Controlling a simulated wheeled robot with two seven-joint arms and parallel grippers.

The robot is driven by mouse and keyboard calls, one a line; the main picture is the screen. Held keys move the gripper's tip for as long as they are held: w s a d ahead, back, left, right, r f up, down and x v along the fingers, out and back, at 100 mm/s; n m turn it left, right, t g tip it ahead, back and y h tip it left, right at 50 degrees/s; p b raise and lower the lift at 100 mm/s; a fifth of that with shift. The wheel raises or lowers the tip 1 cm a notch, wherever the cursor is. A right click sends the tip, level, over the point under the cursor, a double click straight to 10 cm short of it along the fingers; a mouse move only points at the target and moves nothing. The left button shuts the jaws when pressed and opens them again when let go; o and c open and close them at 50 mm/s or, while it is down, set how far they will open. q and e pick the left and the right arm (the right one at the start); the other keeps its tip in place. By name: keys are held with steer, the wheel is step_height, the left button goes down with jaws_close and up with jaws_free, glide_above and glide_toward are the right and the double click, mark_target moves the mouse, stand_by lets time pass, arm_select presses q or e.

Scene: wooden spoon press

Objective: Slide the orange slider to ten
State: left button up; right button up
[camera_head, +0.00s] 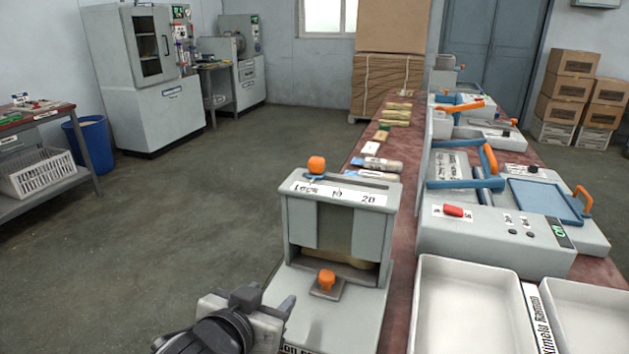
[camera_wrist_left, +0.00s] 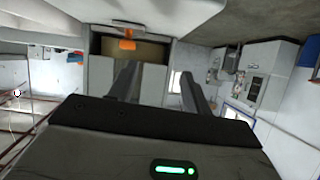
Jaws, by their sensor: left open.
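The orange slider knob (camera_head: 316,165) stands on a blue stem at the left end of the slot on top of the grey press (camera_head: 300,222). It is near the "Lock" mark of the white scale (camera_head: 350,194), left of "10" and "20". A second orange knob (camera_head: 327,279) sits low at the front opening. An orange knob in the left wrist view (camera_wrist_left: 127,44), beside the brown opening, looks like this lower one. My left gripper (camera_head: 272,310) is low at the press's front left, below the slider and apart from it. Its two fingers (camera_wrist_left: 160,85) are spread and empty.
White trays (camera_head: 465,305) lie right of the press. A grey machine with blue and orange handles (camera_head: 490,225) stands behind them on the red table. Small packets (camera_head: 382,164) lie behind the press. The floor to the left is open.

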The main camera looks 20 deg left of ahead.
mark_target(314, 165)
arm_select(q)
steer(key=w+r+t, duration=0.2)
steer(key=r+t, duration=0.1)
steer(key=r, duration=0.4)
steer(key=w+r+t, duration=0.2)
steer(key=w+r, duration=0.1)
steer(key=r, duration=0.4)
steer(key=w, duration=0.5)
steer(key=w+p, duration=0.1)
steer(key=w, duration=0.4)
steer(key=w+d+p, duration=0.1)
steer(key=w, duration=0.4)
steer(key=shift+w+d+f, duration=0.1)
steer(key=shift+w, duration=0.1)
jaws_close()
steer(key=shift+s, duration=0.1)
